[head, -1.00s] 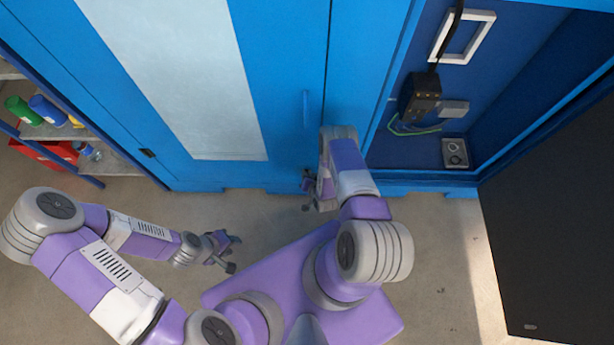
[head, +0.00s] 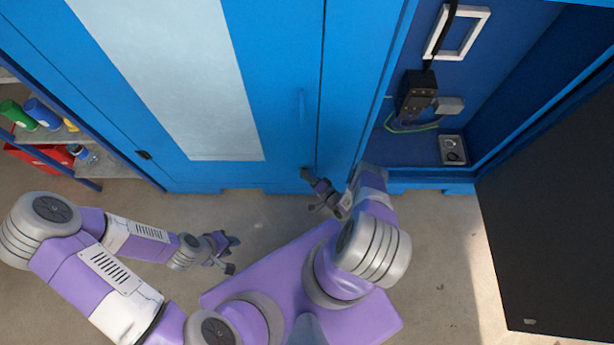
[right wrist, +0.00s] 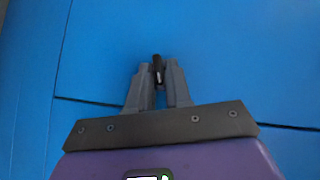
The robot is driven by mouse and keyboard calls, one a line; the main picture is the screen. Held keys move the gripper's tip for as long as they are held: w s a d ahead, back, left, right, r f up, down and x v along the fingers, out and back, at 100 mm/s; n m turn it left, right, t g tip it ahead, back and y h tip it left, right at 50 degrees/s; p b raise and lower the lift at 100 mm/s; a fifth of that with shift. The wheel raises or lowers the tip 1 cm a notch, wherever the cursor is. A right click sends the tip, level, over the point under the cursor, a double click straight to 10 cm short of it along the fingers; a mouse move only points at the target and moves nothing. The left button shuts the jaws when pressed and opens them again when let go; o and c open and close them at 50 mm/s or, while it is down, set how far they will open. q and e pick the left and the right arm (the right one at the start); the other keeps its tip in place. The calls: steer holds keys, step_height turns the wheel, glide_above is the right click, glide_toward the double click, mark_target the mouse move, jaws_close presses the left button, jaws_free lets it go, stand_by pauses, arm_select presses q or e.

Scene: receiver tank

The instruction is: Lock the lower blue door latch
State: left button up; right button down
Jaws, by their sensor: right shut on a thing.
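The lower door latch (right wrist: 157,66) shows in the right wrist view as a small black piece against the blue door (right wrist: 210,60). My right gripper (right wrist: 158,75) is shut on it, one finger on each side. In the head view my right gripper (head: 306,173) is at the bottom edge of the blue door (head: 270,80), and the latch itself cannot be made out there. My left gripper (head: 233,254) is open and empty above the floor, away from the door.
A blue handle (head: 302,106) is higher on the door, and a small black fitting (head: 143,155) is at the lower left. To the right is an open compartment with a black box (head: 417,94) and a dark open door panel (head: 550,210). A shelf (head: 105,168) stands at left.

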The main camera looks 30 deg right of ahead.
steer(key=shift+f+m+t, duration=0.15)
steer(key=shift+m+t, duration=0.25)
stand_by(0.4)
steer(key=c, duration=1.2)
jaws_free()
steer(key=p+v, duration=0.1)
steer(key=v, duration=0.6)
steer(key=shift+s+d, duration=0.1)
steer(key=shift+s, duration=0.15)
